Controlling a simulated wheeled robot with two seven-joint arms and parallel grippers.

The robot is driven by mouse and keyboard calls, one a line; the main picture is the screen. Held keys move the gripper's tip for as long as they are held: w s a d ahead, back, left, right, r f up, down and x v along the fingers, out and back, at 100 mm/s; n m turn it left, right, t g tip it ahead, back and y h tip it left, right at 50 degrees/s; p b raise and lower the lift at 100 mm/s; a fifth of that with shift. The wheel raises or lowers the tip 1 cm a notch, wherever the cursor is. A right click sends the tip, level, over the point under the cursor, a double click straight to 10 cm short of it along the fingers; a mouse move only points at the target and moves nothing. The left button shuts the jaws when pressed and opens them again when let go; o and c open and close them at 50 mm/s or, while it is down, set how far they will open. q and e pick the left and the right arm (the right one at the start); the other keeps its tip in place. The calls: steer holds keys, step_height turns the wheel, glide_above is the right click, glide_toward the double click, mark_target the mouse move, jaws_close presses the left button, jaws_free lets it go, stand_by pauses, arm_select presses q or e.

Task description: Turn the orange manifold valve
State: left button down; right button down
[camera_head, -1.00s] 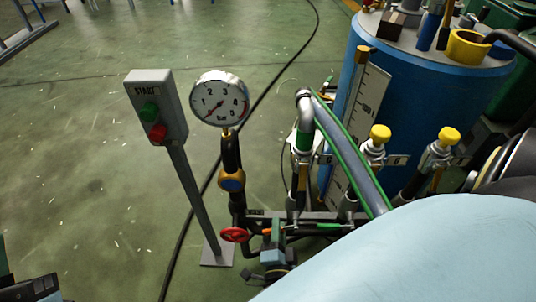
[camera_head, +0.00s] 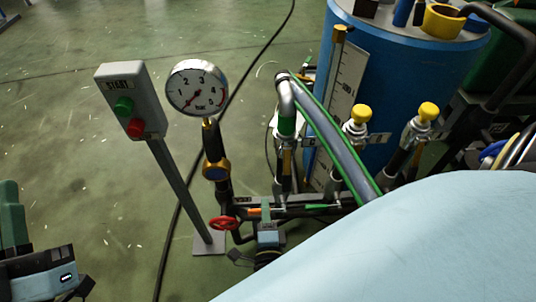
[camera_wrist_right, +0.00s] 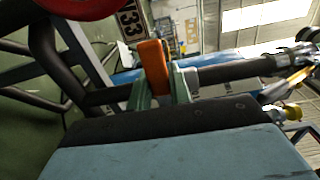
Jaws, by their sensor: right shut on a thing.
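The orange valve handle (camera_head: 254,211) is a small lever on the dark manifold pipe, low in the middle of the head view. In the right wrist view the orange handle (camera_wrist_right: 153,66) stands between two green fingers. My right gripper (camera_head: 267,221) is shut on it; the light blue gripper body is just below the handle. The right wrist view shows the gripper (camera_wrist_right: 158,88) close up, with the fingers on both sides of the handle. Part of my left arm shows at the lower left of the head view, with its fingertips out of sight.
A red handwheel (camera_head: 223,223) sits just left of the gripper, below the pressure gauge (camera_head: 196,87). A START button post (camera_head: 133,102) stands further left. Yellow-capped valves (camera_head: 360,115), a green-edged hose (camera_head: 335,130) and a blue tank (camera_head: 395,80) are to the right.

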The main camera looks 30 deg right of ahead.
steer(key=shift+w+r, duration=0.1)
steer(key=c, duration=1.3)
jaws_free()
steer(key=shift+r, duration=0.1)
